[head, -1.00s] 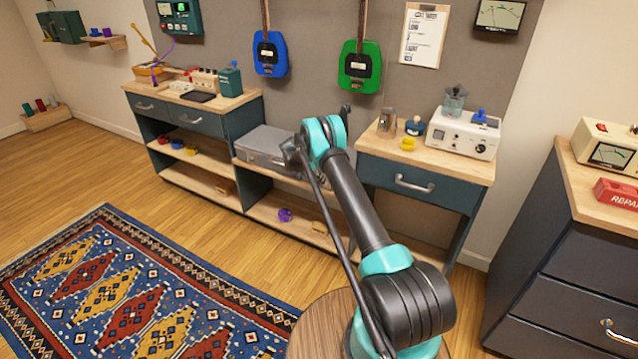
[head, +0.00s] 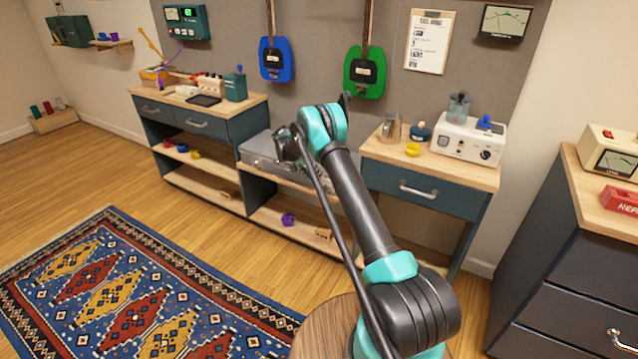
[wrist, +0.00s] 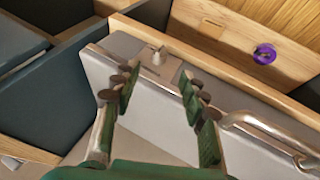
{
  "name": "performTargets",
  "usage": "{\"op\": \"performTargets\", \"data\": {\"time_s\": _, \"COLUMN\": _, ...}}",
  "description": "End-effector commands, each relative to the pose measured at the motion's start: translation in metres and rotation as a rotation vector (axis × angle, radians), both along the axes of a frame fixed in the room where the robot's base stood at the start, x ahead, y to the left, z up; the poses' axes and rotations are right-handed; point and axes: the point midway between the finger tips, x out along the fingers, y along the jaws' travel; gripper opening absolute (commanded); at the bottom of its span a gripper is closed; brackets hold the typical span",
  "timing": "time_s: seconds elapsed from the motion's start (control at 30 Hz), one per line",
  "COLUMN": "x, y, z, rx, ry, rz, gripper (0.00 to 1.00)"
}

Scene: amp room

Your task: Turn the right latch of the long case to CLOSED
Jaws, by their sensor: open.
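The long grey case (head: 258,148) lies on the middle shelf, partly hidden behind my arm in the head view. In the wrist view its grey side (wrist: 150,105) runs across the picture, with a metal carry handle (wrist: 262,128) at the right. A small metal latch (wrist: 157,57) sits near the case's edge, left of the handle in that view. My gripper (wrist: 155,88) is open and empty, with the latch seen between and just beyond its fingertips. I cannot tell whether any finger touches the case, nor read the latch's marking. In the head view my gripper (head: 286,143) is by the case.
A purple item (head: 288,219) lies on the lower shelf and also shows in the wrist view (wrist: 264,54). A drawer cabinet (head: 420,190) stands right of the case, and another drawer unit (head: 215,125) to its left. A patterned rug (head: 140,290) covers the floor.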

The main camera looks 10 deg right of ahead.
Motion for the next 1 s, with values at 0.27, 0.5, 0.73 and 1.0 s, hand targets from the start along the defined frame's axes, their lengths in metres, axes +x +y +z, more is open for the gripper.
{"op": "performTargets", "data": {"time_s": 0.27, "x": -0.003, "y": 0.014, "z": 0.024, "rx": 0.0, "ry": 0.0, "rz": 0.0, "gripper": 0.43}}
{"op": "performTargets", "data": {"time_s": 0.5, "x": -0.003, "y": 0.015, "z": 0.026, "rx": 0.0, "ry": 0.0, "rz": 0.0, "gripper": 0.43}}
{"op": "performTargets", "data": {"time_s": 0.73, "x": -0.007, "y": 0.011, "z": 0.035, "rx": 0.009, "ry": 0.004, "rz": 0.009, "gripper": 0.43}}
{"op": "performTargets", "data": {"time_s": 1.0, "x": -0.048, "y": -0.014, "z": 0.096, "rx": 0.074, "ry": 0.025, "rz": 0.088, "gripper": 0.43}}
